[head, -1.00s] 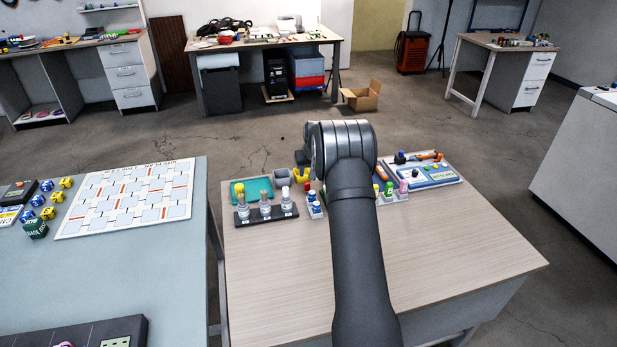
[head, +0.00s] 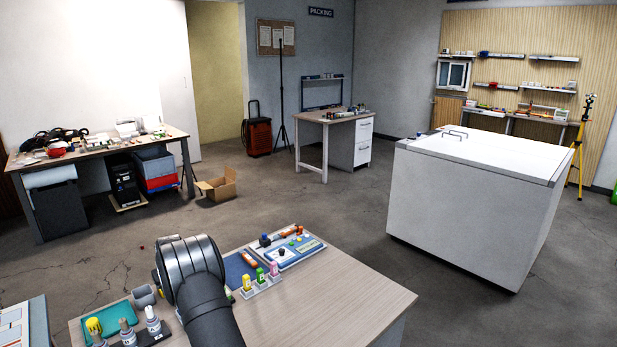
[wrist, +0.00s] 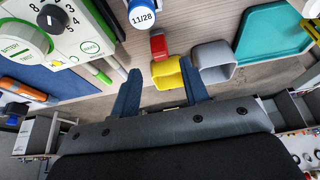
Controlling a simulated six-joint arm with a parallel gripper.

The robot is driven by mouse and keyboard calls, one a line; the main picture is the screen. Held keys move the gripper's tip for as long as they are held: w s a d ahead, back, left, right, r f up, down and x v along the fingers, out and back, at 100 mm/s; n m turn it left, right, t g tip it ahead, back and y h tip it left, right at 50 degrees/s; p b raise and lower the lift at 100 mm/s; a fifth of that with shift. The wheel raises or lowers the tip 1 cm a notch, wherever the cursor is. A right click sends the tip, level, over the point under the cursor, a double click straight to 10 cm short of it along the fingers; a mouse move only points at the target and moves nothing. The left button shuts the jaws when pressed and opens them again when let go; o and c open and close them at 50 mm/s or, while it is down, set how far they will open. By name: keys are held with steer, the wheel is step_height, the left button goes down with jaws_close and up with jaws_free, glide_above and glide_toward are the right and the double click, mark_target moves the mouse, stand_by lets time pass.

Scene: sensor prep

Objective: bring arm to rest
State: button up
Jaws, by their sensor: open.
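My gripper (wrist: 160,95) shows in the wrist view with its two blue fingers spread apart. Nothing is clamped between them. A yellow cup-like piece (wrist: 169,73) and a red piece (wrist: 158,46) lie in line with the gap between the fingers, apart from them as far as I can tell. In the head view my arm reaches over the wooden table (head: 330,300), and the gripper itself is hidden behind the arm's dark, rounded joint.
A white chest (head: 470,205) stands to the right. Open floor lies between the furniture.

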steer(key=x, duration=0.7)
steer(key=shift+f, duration=0.25)
steer(key=shift+r, duration=1.2)
